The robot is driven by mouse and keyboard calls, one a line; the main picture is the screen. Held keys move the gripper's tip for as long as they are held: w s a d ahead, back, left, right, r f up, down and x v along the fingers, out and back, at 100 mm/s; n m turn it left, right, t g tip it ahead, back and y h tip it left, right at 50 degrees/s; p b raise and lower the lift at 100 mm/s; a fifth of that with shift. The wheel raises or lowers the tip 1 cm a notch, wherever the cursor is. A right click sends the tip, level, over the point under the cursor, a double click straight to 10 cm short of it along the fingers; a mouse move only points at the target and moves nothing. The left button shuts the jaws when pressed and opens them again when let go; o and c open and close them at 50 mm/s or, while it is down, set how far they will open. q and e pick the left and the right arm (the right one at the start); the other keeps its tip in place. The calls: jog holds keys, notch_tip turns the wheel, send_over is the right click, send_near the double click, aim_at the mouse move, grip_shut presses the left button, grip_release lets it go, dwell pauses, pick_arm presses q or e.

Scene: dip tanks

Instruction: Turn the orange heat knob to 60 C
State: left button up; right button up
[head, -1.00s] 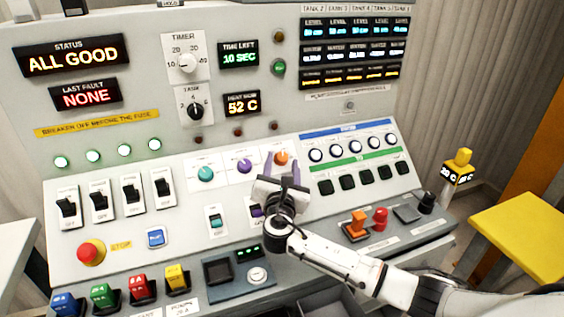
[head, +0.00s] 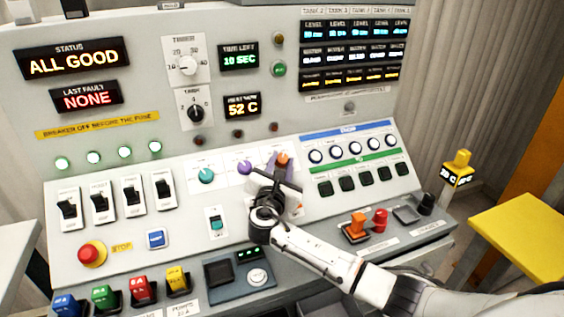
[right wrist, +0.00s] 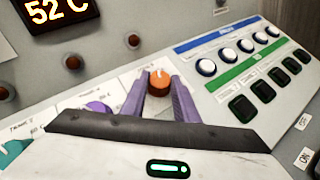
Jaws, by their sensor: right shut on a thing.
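The orange heat knob (head: 282,159) is on the sloped panel, right of a purple knob (head: 245,167) and a teal knob (head: 206,175). In the right wrist view the orange knob (right wrist: 159,82) sits between the two purple fingers of my right gripper (right wrist: 159,85), its white pointer mark facing up. My right gripper (head: 281,164) is shut on the orange knob. The heat display (head: 242,105) reads 52 C, and it also shows in the right wrist view (right wrist: 60,10). My left gripper is not in view.
Round white-capped buttons (head: 352,149) and dark square buttons (head: 361,177) lie right of the knob. Switches (head: 132,197) and a red stop button (head: 91,253) are at the left.

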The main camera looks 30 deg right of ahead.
jog(key=shift+w+a+m+g+h, duration=0.1)
jog(key=shift+m+g+h, duration=0.3)
jog(key=shift+m+g, duration=0.5)
jog(key=o, duration=1.1)
jog(key=shift+c, duration=0.2)
jog(key=v, duration=1)
jog(key=shift+a, duration=0.1)
